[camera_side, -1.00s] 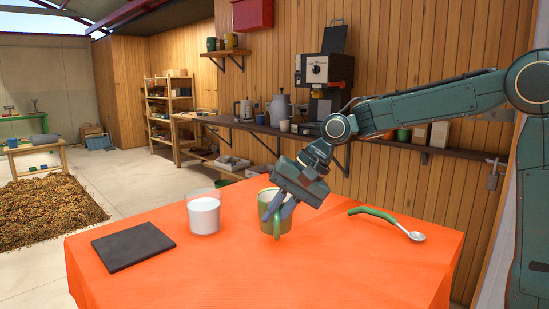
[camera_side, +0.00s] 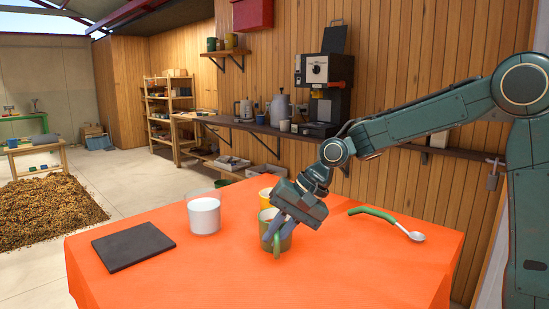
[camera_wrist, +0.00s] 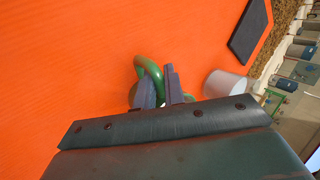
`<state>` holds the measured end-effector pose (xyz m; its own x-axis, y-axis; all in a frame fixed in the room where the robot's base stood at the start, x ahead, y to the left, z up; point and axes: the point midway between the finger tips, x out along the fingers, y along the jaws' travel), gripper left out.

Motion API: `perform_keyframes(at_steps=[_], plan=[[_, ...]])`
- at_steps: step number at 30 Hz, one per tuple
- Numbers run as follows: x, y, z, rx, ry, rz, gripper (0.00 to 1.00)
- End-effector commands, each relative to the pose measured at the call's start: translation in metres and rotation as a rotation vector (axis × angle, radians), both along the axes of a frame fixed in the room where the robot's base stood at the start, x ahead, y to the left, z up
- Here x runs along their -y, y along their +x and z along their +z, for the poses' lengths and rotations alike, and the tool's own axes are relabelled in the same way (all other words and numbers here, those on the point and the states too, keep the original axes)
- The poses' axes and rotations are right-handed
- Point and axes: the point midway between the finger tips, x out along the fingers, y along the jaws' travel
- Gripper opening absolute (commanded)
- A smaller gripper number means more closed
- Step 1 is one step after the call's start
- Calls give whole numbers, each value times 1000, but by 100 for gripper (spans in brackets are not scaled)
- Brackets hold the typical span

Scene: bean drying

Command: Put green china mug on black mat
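The green china mug (camera_side: 286,243) is near the middle of the orange table, upright as far as I can see. Its handle (camera_wrist: 151,68) faces the side camera. My gripper (camera_side: 275,234) reaches down at the mug with its fingers by the handle side. In the wrist view, the fingers (camera_wrist: 162,90) stand close together with the handle beside and partly between them, and they hide most of the mug. The fingers appear shut on it. The black mat (camera_side: 133,247) lies flat and empty at the table's left; it also shows in the wrist view (camera_wrist: 251,30).
A white cup (camera_side: 204,216) with a clear rim stands between the mat and the mug. A yellow object (camera_side: 266,198) shows just behind the mug. A spoon with a green handle (camera_side: 372,213) lies to the right. The table's front is clear.

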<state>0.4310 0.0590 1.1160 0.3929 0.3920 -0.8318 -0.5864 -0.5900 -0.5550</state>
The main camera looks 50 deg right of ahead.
Motion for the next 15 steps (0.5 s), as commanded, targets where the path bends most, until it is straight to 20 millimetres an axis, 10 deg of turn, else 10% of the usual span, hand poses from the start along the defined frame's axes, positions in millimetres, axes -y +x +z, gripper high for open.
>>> perform_keyframes(at_steps=[3, 15], plan=[[0, 0, 0, 0, 0, 0, 33], [0, 0, 2, 0, 0, 1, 33]])
